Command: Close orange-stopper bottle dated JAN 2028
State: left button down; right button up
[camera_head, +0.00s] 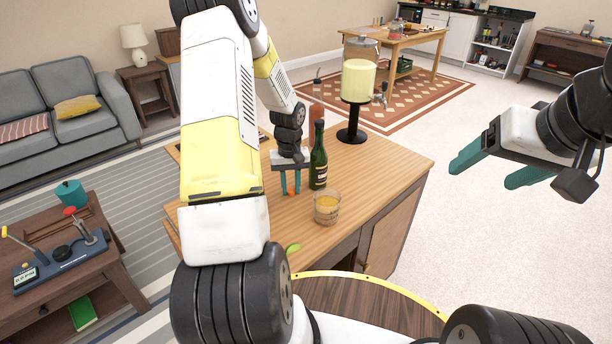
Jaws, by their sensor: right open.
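A dark green bottle (319,165) with a pale label stands upright on the wooden cabinet top. A reddish-orange shape (316,112) shows behind its neck, mostly hidden. I cannot make out an orange stopper or any date at this size. My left gripper (290,187) points down just left of the green bottle, its teal fingers low near the cabinet top. My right gripper (492,170) is open and empty, out over the carpet at the right.
A dispenser (356,82) on a black stand is at the cabinet's (392,160) back. The cabinet top's right side is clear.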

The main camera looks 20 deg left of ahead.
aim_at(291, 190)
pick_arm(q)
notch_tip(291, 190, up, 10)
dwell(0.7)
